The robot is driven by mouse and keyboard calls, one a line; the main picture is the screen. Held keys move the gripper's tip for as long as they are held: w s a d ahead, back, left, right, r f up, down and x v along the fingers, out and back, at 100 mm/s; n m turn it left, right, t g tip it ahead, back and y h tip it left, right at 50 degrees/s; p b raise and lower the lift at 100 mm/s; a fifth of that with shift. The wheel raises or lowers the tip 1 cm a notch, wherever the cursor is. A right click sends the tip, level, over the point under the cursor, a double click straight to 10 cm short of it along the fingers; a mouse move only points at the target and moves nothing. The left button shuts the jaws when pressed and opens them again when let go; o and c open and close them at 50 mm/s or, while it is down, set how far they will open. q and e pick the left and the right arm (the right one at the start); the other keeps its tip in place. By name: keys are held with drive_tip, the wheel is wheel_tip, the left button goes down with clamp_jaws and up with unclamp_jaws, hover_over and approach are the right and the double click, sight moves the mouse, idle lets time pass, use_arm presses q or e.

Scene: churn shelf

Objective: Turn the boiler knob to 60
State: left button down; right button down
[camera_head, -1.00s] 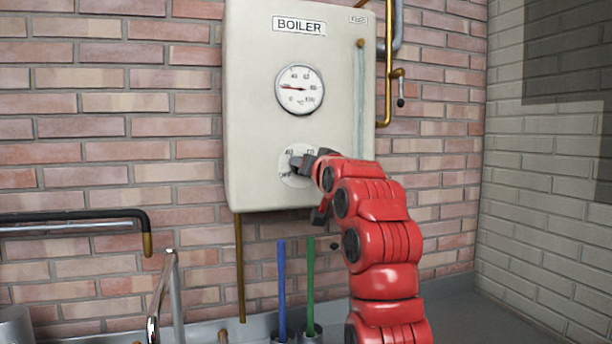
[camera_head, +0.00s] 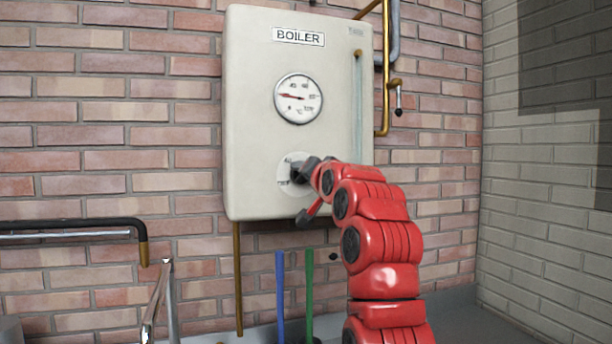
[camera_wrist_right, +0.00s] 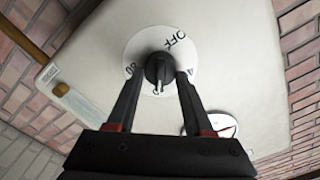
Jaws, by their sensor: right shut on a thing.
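The white boiler (camera_head: 338,130) hangs on the brick wall. Its round knob dial (camera_head: 288,185) is low on its front, partly hidden by my right gripper (camera_head: 306,173). In the right wrist view the dark knob (camera_wrist_right: 158,68) sits between the two black fingers of my right gripper (camera_wrist_right: 159,76), which is shut on it. The dial plate (camera_wrist_right: 142,44) shows OFF near the top, 80 at left and a partly covered 4 at right. I cannot tell which mark the knob points to. My left gripper is not in view.
A round temperature gauge (camera_head: 299,99) sits above the knob, its red needle pointing left. Brass pipes (camera_head: 386,95) run on the boiler's right. A blue rod (camera_head: 280,295) and a green rod (camera_head: 309,295) stand below. A metal rail (camera_head: 158,300) is at lower left.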

drive_tip(key=shift+c, duration=1.5)
unclamp_jaws()
drive_tip(key=shift+s, duration=0.1)
drive_tip(key=b+v, duration=0.3)
drive_tip(key=v, duration=1.4)
